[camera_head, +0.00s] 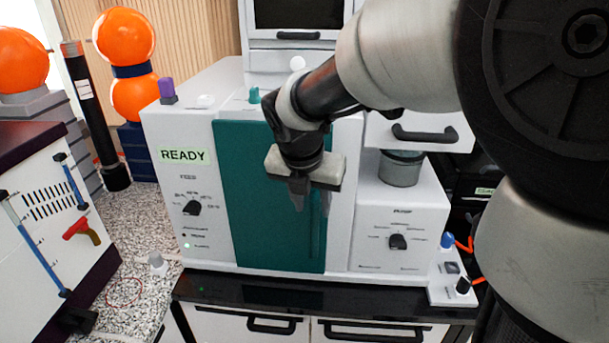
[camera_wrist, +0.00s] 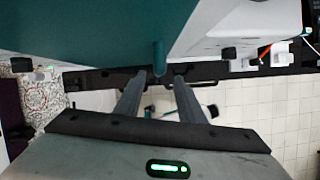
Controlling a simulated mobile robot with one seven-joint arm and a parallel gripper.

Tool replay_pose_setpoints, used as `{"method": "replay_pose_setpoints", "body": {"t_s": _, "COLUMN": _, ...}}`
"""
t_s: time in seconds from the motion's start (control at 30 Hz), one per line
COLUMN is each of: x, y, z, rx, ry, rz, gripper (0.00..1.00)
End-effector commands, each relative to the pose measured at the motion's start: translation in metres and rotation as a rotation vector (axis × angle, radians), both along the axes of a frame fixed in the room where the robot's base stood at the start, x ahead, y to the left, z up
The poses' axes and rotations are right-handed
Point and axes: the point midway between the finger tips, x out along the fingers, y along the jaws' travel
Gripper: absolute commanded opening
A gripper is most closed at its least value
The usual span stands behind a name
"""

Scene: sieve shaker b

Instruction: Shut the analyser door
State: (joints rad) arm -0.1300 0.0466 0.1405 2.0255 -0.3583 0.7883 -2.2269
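The analyser (camera_head: 165,130) is a white cabinet on a black-topped bench. Its door (camera_head: 265,215) is a tall teal panel in the front, which looks flush or nearly so; I cannot tell whether a small gap is left. A vertical teal handle (camera_head: 316,235) is near the door's right edge, partly hidden by my gripper (camera_head: 311,200). My gripper points down in front of the door's right side. In the wrist view the two fingers (camera_wrist: 160,80) are apart, with the handle (camera_wrist: 159,57) showing between and beyond their tips. Contact cannot be told.
A knob (camera_head: 398,242) and a grey cup (camera_head: 401,168) are on the analyser's right part. Another knob (camera_head: 192,208) is left of the door, under a READY label (camera_head: 185,156). A white unit (camera_head: 45,210) stands at the left. Bench drawers (camera_head: 245,325) are below.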

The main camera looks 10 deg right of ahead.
Motion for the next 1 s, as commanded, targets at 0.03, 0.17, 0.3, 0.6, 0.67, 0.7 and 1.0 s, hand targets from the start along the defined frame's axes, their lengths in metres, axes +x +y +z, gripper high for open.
{"method": "replay_pose_setpoints", "body": {"t_s": 0.03, "x": -0.004, "y": 0.003, "z": 0.014, "rx": 0.001, "ry": -0.007, "rz": 0.002, "gripper": 0.36}}
{"method": "replay_pose_setpoints", "body": {"t_s": 0.17, "x": -0.014, "y": 0.007, "z": 0.042, "rx": 0.001, "ry": -0.006, "rz": 0.002, "gripper": 0.36}}
{"method": "replay_pose_setpoints", "body": {"t_s": 0.3, "x": -0.024, "y": 0.011, "z": 0.064, "rx": 0.000, "ry": -0.004, "rz": 0.002, "gripper": 0.36}}
{"method": "replay_pose_setpoints", "body": {"t_s": 0.6, "x": -0.031, "y": 0.014, "z": 0.083, "rx": 0.000, "ry": -0.001, "rz": 0.000, "gripper": 0.36}}
{"method": "replay_pose_setpoints", "body": {"t_s": 0.67, "x": -0.031, "y": 0.014, "z": 0.083, "rx": 0.000, "ry": -0.001, "rz": 0.000, "gripper": 0.36}}
{"method": "replay_pose_setpoints", "body": {"t_s": 0.7, "x": -0.031, "y": 0.014, "z": 0.083, "rx": 0.000, "ry": -0.001, "rz": 0.000, "gripper": 0.36}}
{"method": "replay_pose_setpoints", "body": {"t_s": 1.0, "x": -0.041, "y": 0.006, "z": 0.085, "rx": 0.053, "ry": -0.027, "rz": -0.124, "gripper": 0.36}}
